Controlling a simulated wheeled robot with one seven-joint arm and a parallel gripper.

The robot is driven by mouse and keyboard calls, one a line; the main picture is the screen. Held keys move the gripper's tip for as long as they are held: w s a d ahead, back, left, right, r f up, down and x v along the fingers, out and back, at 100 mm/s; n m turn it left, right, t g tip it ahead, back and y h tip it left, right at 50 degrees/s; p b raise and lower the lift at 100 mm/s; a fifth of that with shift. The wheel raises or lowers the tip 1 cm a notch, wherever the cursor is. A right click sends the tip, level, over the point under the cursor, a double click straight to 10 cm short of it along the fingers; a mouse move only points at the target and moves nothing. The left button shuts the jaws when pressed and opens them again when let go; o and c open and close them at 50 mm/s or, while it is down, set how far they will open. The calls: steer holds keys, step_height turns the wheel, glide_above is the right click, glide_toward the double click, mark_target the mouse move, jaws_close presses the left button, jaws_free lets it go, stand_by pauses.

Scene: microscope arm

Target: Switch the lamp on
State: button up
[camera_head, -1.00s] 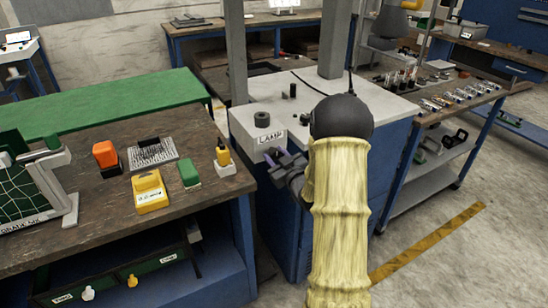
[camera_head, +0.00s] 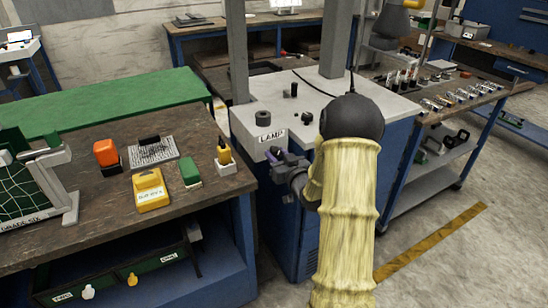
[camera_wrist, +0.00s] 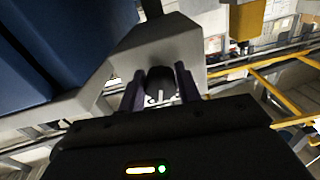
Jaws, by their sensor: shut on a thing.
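The white-topped blue cabinet (camera_head: 262,100) carries a LAMP label (camera_head: 271,135) on its front edge. My gripper (camera_head: 275,155) is at the cabinet's front face, just below that label. In the wrist view, its two purple-grey fingers (camera_wrist: 160,86) stand on both sides of a dark round knob (camera_wrist: 160,78) on the pale grey panel (camera_wrist: 165,45), and are shut on it. The knob is hidden behind the fingers in the head view. Its exact turn cannot be told. No lit lamp is plain to see.
Several black knobs, one of them wide (camera_head: 262,119), stand on the cabinet top. A wooden bench (camera_head: 90,215) at left holds a yellow box (camera_head: 150,192), a green block (camera_head: 190,172) and an orange item (camera_head: 107,153). A cart (camera_head: 450,95) stands at right.

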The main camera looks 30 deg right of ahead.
steer(key=m, duration=0.3)
steer(key=shift+s+f+m, duration=0.15)
steer(key=shift+f+m, duration=0.05)
steer(key=shift+m, duration=0.2)
steer(key=m+p, duration=0.1)
steer(key=m, duration=0.2)
steer(key=shift+a+r+m, duration=0.1)
steer(key=shift+a+m, duration=0.05)
steer(key=shift+m, duration=0.15)
steer(key=m+p, duration=0.1)
steer(key=m, duration=0.2)
steer(key=shift+r+m+p, duration=0.1)
steer(key=shift+m+p, duration=0.2)
steer(key=shift+p, duration=0.05)
steer(key=shift+m+p, duration=0.65)
steer(key=shift+m, duration=0.95)
steer(key=o, duration=1)
steer(key=shift+c, duration=0.2)
